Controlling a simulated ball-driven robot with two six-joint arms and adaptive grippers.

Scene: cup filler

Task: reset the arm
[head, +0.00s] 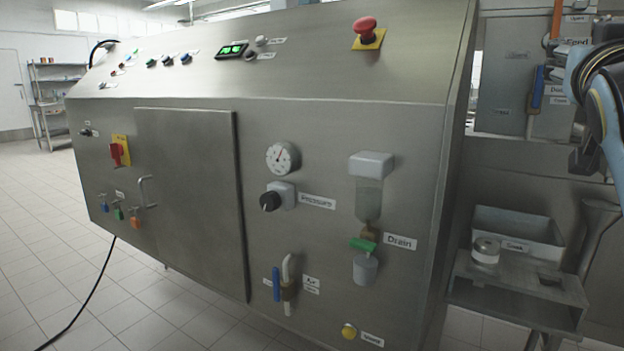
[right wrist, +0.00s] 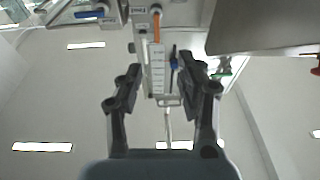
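My right arm (head: 602,100) shows at the right edge of the head view, raised beside the machine's right end. A dark part of my right gripper (head: 590,158) shows below the arm there, partly cut off by the frame. In the right wrist view, the two dark fingers of my right gripper (right wrist: 161,72) stand apart with nothing held between them. Behind the gap are an orange tube and a blue handle. My left arm and gripper are not in view.
A large steel machine (head: 310,130) fills the head view, with a red stop button (head: 366,28), a pressure gauge (head: 283,157) and a drain valve (head: 363,244). At right, a tray (head: 520,230) sits behind a small shelf with a round container (head: 486,251). Tiled floor (head: 40,250) is open at left.

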